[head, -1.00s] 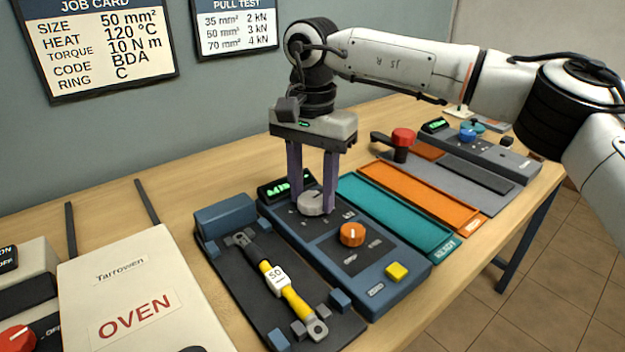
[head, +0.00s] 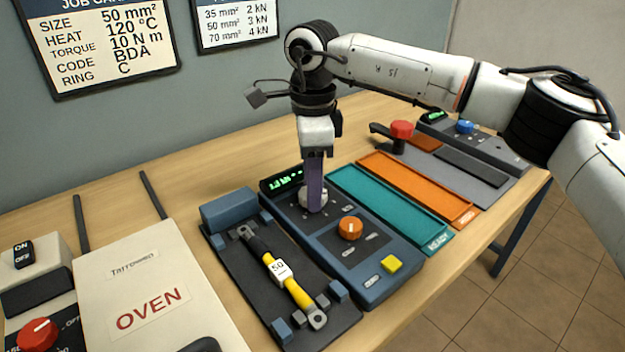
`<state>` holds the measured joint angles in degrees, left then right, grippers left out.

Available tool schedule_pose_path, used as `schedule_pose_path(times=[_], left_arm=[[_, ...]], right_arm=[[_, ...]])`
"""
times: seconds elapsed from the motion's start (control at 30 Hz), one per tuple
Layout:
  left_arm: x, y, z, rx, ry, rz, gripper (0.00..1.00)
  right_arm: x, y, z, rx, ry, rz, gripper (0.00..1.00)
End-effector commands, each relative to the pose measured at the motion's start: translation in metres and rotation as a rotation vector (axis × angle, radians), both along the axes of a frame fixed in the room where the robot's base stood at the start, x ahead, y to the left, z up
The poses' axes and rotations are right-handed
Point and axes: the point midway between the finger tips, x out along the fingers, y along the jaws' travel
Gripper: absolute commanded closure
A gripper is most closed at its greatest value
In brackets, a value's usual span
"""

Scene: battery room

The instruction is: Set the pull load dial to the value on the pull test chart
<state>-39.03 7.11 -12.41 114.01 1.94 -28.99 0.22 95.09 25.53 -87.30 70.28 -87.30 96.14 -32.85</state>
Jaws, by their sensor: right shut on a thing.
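The pull test chart (head: 237,22) hangs on the wall and reads 35 mm² 2 kN, 50 mm² 3 kN, 70 mm² 4 kN. The job card (head: 103,42) beside it gives size 50 mm². The blue pull tester (head: 372,268) stands on the bench. Its grey-white dial (head: 313,198) is at the far end, below a green-lit display (head: 286,181) I cannot read. My right gripper (head: 315,190) points down, shut on this dial, its fingers hiding part of it. An orange knob (head: 350,229) and a yellow button (head: 391,264) sit nearer. My left gripper is out of view.
A black fixture (head: 240,272) with a yellow cable sample marked 50 (head: 279,270) lies left of the tester. The oven (head: 155,300) is further left. Teal (head: 400,213) and orange (head: 425,188) trays lie to the right, then a device with a red knob (head: 402,129).

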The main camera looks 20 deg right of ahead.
Motion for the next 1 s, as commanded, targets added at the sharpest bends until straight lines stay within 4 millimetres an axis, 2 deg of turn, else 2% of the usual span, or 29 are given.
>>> schedule_pose_path(times=[1.0], left_arm=[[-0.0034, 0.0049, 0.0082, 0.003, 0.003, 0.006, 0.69]], right_arm=[[0.0, -0.001, 0.0, -0.003, 0.0, -0.967, 0.83]])
